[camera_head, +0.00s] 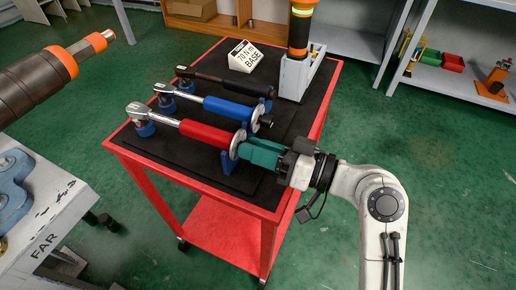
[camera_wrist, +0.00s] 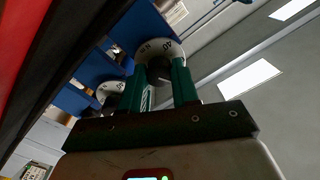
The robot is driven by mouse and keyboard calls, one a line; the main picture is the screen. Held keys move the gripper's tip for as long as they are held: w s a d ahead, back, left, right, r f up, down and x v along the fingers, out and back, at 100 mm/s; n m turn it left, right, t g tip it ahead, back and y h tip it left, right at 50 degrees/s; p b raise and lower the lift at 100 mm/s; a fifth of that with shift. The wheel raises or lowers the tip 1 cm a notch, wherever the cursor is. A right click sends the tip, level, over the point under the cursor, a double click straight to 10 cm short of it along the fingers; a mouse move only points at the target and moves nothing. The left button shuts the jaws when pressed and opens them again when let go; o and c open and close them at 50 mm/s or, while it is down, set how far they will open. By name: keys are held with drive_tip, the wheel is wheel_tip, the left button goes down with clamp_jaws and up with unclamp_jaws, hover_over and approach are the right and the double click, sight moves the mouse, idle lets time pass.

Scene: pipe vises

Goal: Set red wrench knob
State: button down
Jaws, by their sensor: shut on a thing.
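The red wrench (camera_head: 205,133) lies nearest on the black top of the red cart, with its ratchet head at the left and a pale dial ring (camera_head: 238,144) at its right end. My gripper (camera_head: 254,154) has green fingers and reaches that end from the right. In the wrist view, the two fingers (camera_wrist: 160,85) are shut on a dark knob (camera_wrist: 159,69) in front of the numbered dial (camera_wrist: 164,48). The exact dial reading is too small to tell. In the head view, the fingers hide the knob.
A blue wrench (camera_head: 225,107) and a black wrench (camera_head: 222,82) lie behind, on blue stands. A sign (camera_head: 244,56) reads "70 N m BASE". An orange and black tool (camera_head: 300,28) stands in a grey holder (camera_head: 296,76). A bench marked FAR (camera_head: 50,225) is at the left.

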drive_tip(key=shift+f, duration=0.1)
drive_tip(key=c, duration=0.8)
unclamp_jaws()
drive_tip(key=v, duration=1)
drive_tip(key=shift+s+d, duration=0.15)
drive_tip(key=shift+d, duration=0.2)
